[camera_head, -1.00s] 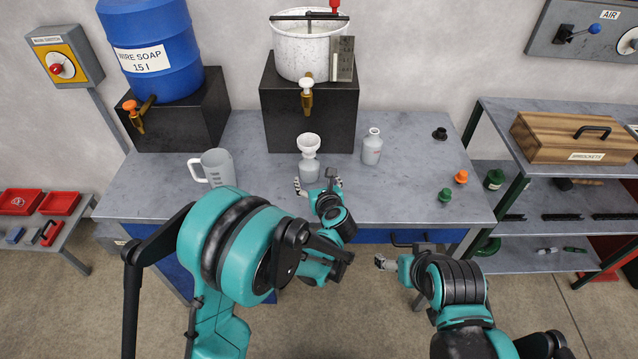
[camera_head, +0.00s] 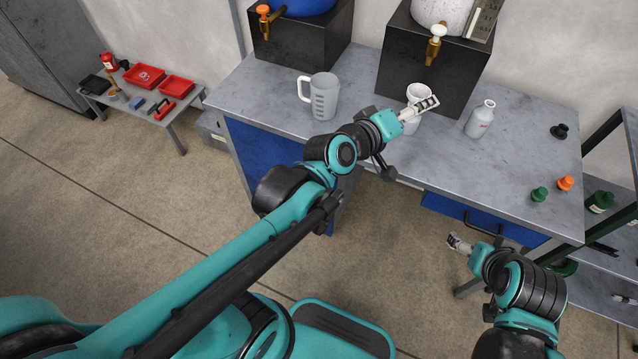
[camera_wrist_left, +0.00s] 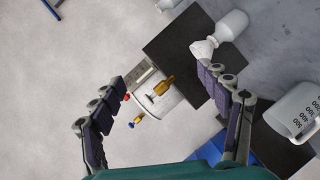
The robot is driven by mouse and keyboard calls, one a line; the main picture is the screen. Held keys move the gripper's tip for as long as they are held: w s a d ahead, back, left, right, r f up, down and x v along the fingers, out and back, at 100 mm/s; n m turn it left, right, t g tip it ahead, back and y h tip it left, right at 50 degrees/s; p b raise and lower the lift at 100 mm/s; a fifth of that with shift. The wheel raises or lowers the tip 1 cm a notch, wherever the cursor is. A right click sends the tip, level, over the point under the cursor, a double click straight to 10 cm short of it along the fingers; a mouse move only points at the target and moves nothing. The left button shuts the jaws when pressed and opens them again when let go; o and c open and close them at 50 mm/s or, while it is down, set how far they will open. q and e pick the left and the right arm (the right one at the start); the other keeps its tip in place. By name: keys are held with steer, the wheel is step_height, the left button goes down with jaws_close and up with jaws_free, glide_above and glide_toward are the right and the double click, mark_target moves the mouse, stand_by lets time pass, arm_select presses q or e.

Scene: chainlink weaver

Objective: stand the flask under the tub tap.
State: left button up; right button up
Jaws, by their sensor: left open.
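A pale flask with a white funnel (camera_head: 418,92) on top stands upright on the bench, in front of the tub's black stand (camera_head: 425,70). The tub (camera_head: 444,14) has a brass tap (camera_head: 434,48) with a white knob, above and behind the funnel. My left gripper (camera_head: 422,108) is open in front of the flask and hides much of its body. In the left wrist view, the flask (camera_wrist_left: 232,25) and funnel lie beyond the right-hand finger, not between the fingers. A second pale bottle (camera_head: 481,118) stands to the right. My right gripper (camera_head: 458,244) hangs before the bench; its jaws are unclear.
A measuring jug (camera_head: 320,96) stands left of the flask; it also shows in the left wrist view (camera_wrist_left: 298,110). Green (camera_head: 539,194) and orange (camera_head: 565,183) caps and a black piece (camera_head: 559,131) lie at the right. The bench front (camera_head: 450,165) between is clear.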

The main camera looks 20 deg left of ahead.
arm_select(q)
steer(key=s+a+f+m+g+y, duration=0.5)
steer(key=s+a+f+m, duration=0.3)
steer(key=s+a+f, duration=0.4)
steer(key=s+a+g, duration=0.1)
steer(key=s, duration=0.3)
steer(key=shift+s+a+f+g+y, duration=0.25)
steer(key=shift+s+a+g+y, duration=0.05)
steer(key=shift+s+y, duration=0.1)
